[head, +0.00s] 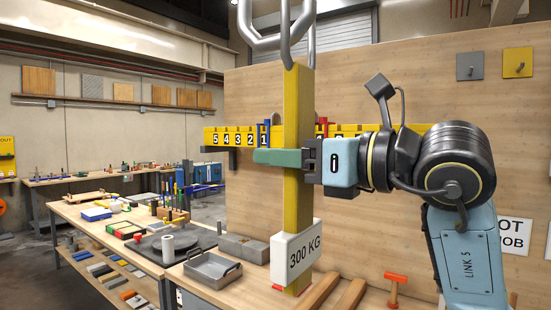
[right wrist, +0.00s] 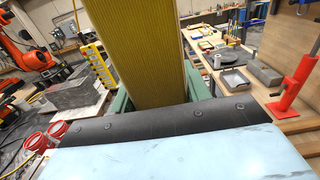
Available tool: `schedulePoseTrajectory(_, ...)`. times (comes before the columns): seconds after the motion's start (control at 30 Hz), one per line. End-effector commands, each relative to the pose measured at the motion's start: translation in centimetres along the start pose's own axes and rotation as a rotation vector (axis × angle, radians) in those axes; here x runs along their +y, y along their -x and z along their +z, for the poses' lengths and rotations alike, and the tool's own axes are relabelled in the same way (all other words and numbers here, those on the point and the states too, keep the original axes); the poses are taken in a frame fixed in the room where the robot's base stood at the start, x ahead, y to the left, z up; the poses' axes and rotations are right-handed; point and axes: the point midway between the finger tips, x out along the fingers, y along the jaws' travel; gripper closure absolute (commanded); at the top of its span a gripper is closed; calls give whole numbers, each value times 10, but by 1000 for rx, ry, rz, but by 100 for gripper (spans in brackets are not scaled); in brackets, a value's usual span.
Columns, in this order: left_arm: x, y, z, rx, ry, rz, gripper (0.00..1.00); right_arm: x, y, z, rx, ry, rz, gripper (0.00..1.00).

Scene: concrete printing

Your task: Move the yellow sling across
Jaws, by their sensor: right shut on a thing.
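The yellow sling (head: 298,100) hangs upright as a wide strap from a metal shackle (head: 285,28) at the top of the head view. A white tag (head: 296,253) reading 300 KG is on its lower part. My right gripper (head: 272,157) reaches in from the right, its green fingers shut on the sling at mid height. In the right wrist view the ribbed sling (right wrist: 140,50) stands between the green fingers, which are partly hidden by the dark gripper edge. My left gripper is not in view.
A yellow numbered rail (head: 232,137) with blue and red pegs runs behind the sling on a wooden panel (head: 430,85). Below are a metal tray (head: 212,270), a grey block (head: 245,247) and a red clamp-like tool (head: 394,288). Workbenches with tools stand at left.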

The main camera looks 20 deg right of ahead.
Motion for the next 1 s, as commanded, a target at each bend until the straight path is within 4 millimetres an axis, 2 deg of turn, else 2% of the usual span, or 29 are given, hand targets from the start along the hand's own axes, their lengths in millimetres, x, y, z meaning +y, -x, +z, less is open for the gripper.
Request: schedulePoseTrajectory(1.0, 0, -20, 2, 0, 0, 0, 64, 0, 70, 0, -4, 3, -1, 90)
